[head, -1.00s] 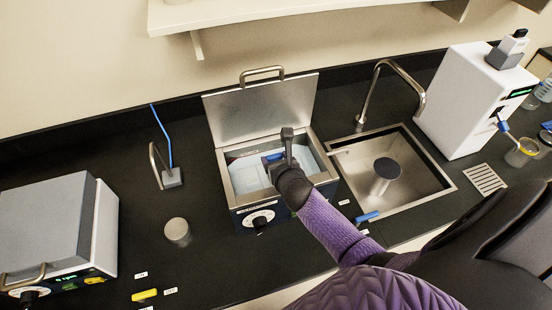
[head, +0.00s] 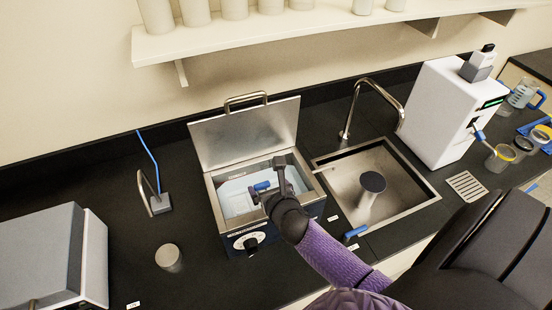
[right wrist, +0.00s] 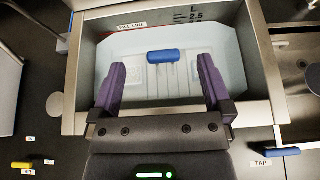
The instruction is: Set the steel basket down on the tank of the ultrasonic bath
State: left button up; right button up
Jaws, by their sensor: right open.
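The ultrasonic bath (head: 240,236) stands on the black bench with its steel lid (head: 250,132) raised at the back. Its open tank (head: 213,192) has a steel rim and pale water or lining inside. The blue grip (head: 262,186) of the steel basket shows over the tank; in the right wrist view the grip (right wrist: 163,56) lies just beyond my fingertips, centred between them. The basket body is hard to make out against the pale tank. My right gripper (right wrist: 160,75) is open above the tank, fingers either side of the grip's line and apart from it. My left gripper is out of view.
A steel sink (head: 405,212) with a tap (head: 376,88) and a dark-topped post lies right of the bath. A white instrument (head: 440,110) stands further right. A shelf (head: 300,32) overhangs behind.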

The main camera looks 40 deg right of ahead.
jog(key=p+v, duration=0.1)
jog(key=v, duration=0.7)
jog(key=s+f+m+g, duration=0.1)
jog(key=s+f+m, duration=0.2)
jog(key=f+m, duration=0.1)
jog(key=s+a+f+m+g+y, duration=0.1)
jog(key=s+f+m+g, duration=0.1)
jog(key=f, duration=0.4)
jog(key=s+a+f+m+g, duration=0.1)
jog(key=s+f+m+g, duration=0.1)
jog(key=s+f+m, duration=0.2)
jog(key=shift+f+m+y, duration=0.3)
jog(key=shift+f+m, duration=0.6)
jog(key=shift+m, duration=0.3)
jog(key=s+a+f+m+g, duration=0.1)
jog(key=s+f+m+g, duration=0.2)
jog(key=s+m, duration=0.6)
jog(key=s+a+f+m+g+y, duration=0.1)
jog(key=s+a+f+m+g, duration=0.1)
jog(key=s+f+m, duration=0.5)
jog(key=s+m+g, duration=0.1)
jog(key=s+m, duration=0.1)
jog(key=shift+s+f, duration=0.15)
jog(key=shift+s, duration=0.15)
jog(key=shift+a, duration=0.1)
